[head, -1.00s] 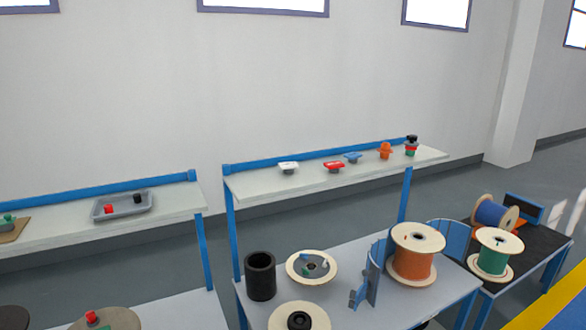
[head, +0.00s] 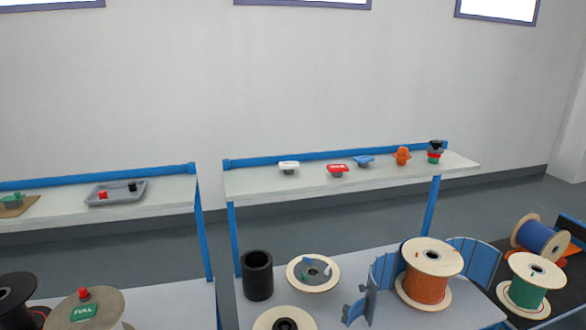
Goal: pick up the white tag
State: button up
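The white tag (head: 289,165) stands on a small grey base near the left end of the upper right shelf (head: 262,184). It is a flat white plate with faint dark marks, and nothing touches it. To its right along the shelf are a red tag (head: 338,169), a blue tag (head: 364,160) and an orange piece (head: 402,155). My gripper is not in view.
A stack of black, red and green pieces (head: 434,152) stands at the shelf's right end. Below are a black cylinder (head: 257,275), an orange spool (head: 427,285) and blue curved panels (head: 384,277). A grey tray (head: 117,193) sits on the left shelf.

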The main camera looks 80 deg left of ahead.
aim_at(288, 167)
jog(key=z, duration=0.05)
jog(key=i, duration=0.25)
jog(key=u, duration=0.05)
jog(key=k, duration=0.15)
jog(key=u, duration=3.05)
jog(key=i, duration=0.8)
